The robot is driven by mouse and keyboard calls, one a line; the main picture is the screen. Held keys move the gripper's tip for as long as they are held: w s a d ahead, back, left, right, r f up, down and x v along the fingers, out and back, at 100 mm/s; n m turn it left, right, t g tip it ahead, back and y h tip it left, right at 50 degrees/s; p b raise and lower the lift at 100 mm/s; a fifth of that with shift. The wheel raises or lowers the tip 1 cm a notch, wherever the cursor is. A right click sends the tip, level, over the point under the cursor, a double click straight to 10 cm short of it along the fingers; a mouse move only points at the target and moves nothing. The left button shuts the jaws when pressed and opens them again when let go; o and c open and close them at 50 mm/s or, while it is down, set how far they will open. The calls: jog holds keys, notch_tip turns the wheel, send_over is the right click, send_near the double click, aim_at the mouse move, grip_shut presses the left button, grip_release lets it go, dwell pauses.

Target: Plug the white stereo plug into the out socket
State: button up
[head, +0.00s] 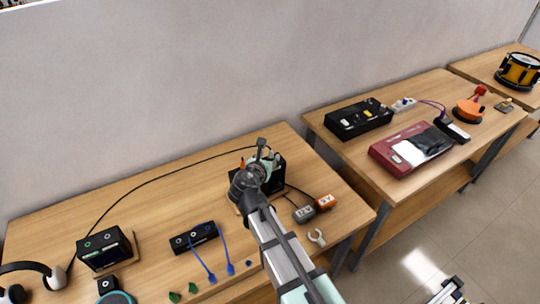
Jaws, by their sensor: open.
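My gripper (264,162) is over a black box (243,183) at the back right of the near table, and my arm hides much of that box. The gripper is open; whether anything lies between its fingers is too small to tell. I cannot make out a white stereo plug or an out socket label. A thin black cable (150,183) runs from the left side of the table along its back to the box by my gripper.
A black unit (104,250), headphones (30,268) and a black panel (194,237) with blue cables stand left. Grey (304,214) and orange (326,202) blocks and a pale forked piece (317,238) lie right of my arm. Another table holds a red device (400,155).

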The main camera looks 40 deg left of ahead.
jog(key=v, duration=0.8)
jog(key=shift+s, duration=0.2)
jog(key=shift+r, duration=0.1)
